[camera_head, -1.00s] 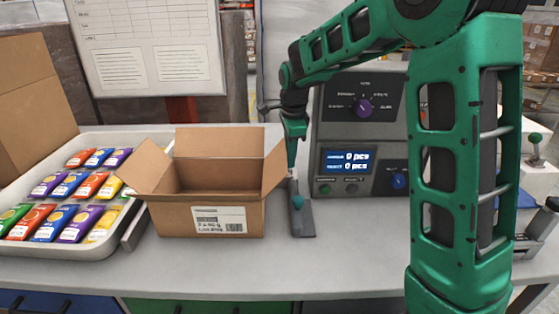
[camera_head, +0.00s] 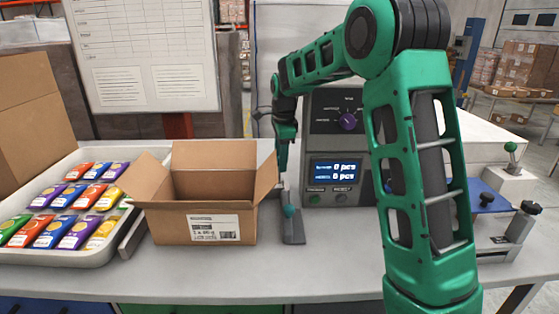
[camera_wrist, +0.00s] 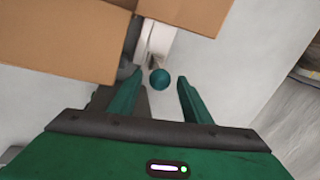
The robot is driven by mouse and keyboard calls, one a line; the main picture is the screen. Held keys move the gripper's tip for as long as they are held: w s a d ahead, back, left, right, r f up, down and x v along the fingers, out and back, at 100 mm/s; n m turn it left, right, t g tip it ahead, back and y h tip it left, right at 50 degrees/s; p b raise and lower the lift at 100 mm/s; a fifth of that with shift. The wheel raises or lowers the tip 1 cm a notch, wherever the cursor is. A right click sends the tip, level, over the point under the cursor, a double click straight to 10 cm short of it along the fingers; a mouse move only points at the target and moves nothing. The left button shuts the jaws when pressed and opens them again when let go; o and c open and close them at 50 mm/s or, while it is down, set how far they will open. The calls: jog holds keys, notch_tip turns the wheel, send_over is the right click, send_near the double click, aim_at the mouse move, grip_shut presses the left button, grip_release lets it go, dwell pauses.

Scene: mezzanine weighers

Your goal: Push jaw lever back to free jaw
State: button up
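A teal ball knob (camera_head: 289,211) tops what looks like the jaw lever, at a flat grey bar (camera_head: 293,232) on the bench just right of the open cardboard box (camera_head: 176,222). The jaw itself I cannot make out clearly. My gripper (camera_head: 282,165) is above and behind the knob in the head view, partly hidden by the box flap. In the wrist view my gripper (camera_wrist: 158,88) is open, and the knob (camera_wrist: 160,79) shows between its two green fingers, near the tips, with gaps on both sides.
A grey control unit (camera_head: 355,188) with a lit display stands right of the lever. A white tray (camera_head: 62,259) of coloured packets lies at left. A fixture with a green-knobbed handle (camera_head: 510,147) stands at far right. The front bench strip (camera_head: 330,275) is clear.

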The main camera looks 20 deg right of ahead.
jog(key=shift+r, duration=0.1)
notch_tip(320, 180, up, 10)
jog(key=s, duration=0.2)
jog(key=shift+a+r, duration=0.15)
jog(key=shift+a, duration=0.05)
dwell(0.4)
